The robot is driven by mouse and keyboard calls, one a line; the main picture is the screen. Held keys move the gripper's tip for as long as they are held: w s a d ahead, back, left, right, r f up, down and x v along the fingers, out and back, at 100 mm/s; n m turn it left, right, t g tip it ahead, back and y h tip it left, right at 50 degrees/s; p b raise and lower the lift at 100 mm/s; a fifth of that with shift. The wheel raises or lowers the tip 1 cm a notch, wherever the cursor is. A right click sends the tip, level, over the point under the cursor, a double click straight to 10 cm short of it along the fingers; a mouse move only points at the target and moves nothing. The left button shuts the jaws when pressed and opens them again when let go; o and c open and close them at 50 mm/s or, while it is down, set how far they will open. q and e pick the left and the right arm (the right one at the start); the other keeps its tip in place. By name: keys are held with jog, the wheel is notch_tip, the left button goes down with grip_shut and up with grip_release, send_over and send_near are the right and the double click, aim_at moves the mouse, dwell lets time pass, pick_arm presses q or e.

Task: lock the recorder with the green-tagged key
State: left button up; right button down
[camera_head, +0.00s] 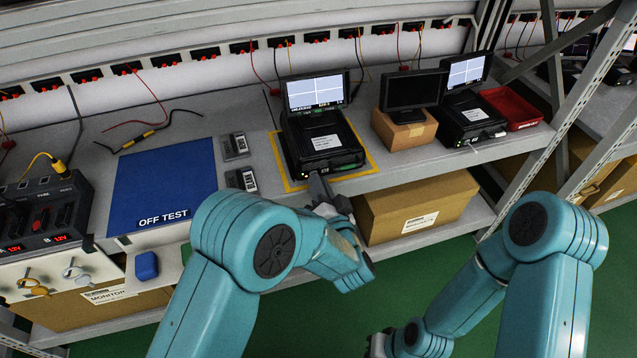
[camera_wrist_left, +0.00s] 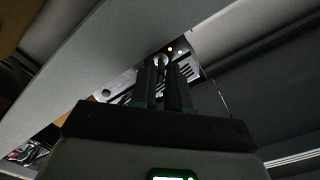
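The recorder (camera_head: 322,143) is a black box with a lit screen standing at its back, on a shelf inside a yellow outline. My left gripper (camera_head: 318,188) is at its front edge. In the left wrist view, its two dark fingers (camera_wrist_left: 163,82) point at the recorder's front panel (camera_wrist_left: 190,70), with a narrow gap between them. A round metal part (camera_wrist_left: 160,60), lock or key, shows at the fingertips. No green tag is visible, and whether the fingers grip anything is unclear. My right gripper (camera_head: 378,345) hangs low by the bottom edge, partly hidden.
A second recorder (camera_head: 470,118) stands to the right, beside a small monitor (camera_head: 412,90) on a carton. Left are a blue OFF TEST mat (camera_head: 165,180), two small devices (camera_head: 236,146), and keys on hooks (camera_head: 72,270). A carton (camera_head: 415,207) sits under the shelf.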

pick_arm(q)
jog(key=shift+s+r, duration=0.1)
jog(key=shift+s, duration=0.05)
grip_shut()
jog(key=shift+a+n+b, duration=0.15)
jog(key=shift+n+b, duration=3.6)
jog(key=shift+n, duration=0.8)
jog(key=shift+a+n+b, duration=0.1)
jog(key=shift+n+b, duration=3.65)
jog(key=shift+n, duration=0.8)
pick_arm(e)
jog(key=w+d+f+t, duration=0.1)
jog(key=w+f, duration=0.3)
jog(key=f, duration=1)
jog(key=shift+w+d+m+t, duration=0.15)
jog(key=shift+d+m+t, duration=0.15)
jog(key=shift+d+t, duration=0.15)
jog(key=shift+f, duration=0.15)
